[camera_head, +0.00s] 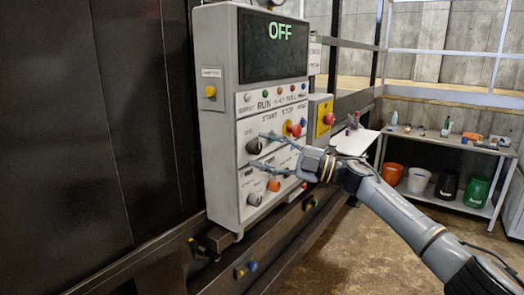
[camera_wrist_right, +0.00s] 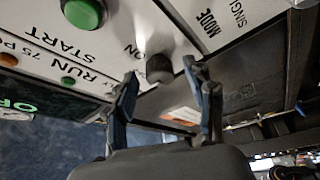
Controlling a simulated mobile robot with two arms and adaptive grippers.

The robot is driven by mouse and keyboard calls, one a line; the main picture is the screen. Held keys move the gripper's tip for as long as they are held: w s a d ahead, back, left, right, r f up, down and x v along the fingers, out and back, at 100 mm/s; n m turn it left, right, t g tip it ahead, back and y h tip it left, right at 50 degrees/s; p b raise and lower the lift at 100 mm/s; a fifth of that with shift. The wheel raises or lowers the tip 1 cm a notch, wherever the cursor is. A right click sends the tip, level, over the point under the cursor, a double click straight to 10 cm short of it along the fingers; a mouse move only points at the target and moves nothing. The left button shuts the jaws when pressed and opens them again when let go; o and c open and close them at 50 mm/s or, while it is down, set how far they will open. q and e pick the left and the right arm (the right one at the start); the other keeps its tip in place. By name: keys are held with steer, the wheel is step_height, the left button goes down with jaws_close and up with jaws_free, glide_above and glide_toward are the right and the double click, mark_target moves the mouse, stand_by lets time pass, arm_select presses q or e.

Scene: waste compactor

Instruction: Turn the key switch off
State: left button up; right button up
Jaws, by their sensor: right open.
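The grey control panel (camera_head: 226,130) stands upright at the middle of the head view. Its dark display (camera_head: 272,47) reads OFF in green. The black switch knob (camera_head: 253,146) sits low on the panel's left side, beside an OFF label. In the right wrist view the dark knob (camera_wrist_right: 159,69) is near an ON label; which way it is turned I cannot tell. My right gripper (camera_head: 260,150) is open, its fingers toward the panel. In the wrist view its fingertips (camera_wrist_right: 165,80) lie either side of the knob; contact is not clear. My left gripper is out of view.
A green START button (camera_wrist_right: 83,12) is close to the knob. A red button (camera_head: 295,130) and a second dark knob (camera_head: 255,199) are on the panel. A yellow box (camera_head: 320,118) is at its right. A shelf (camera_head: 455,145) with buckets stands behind, right.

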steer(key=v, duration=1.1)
steer(key=shift+d+f, duration=0.1)
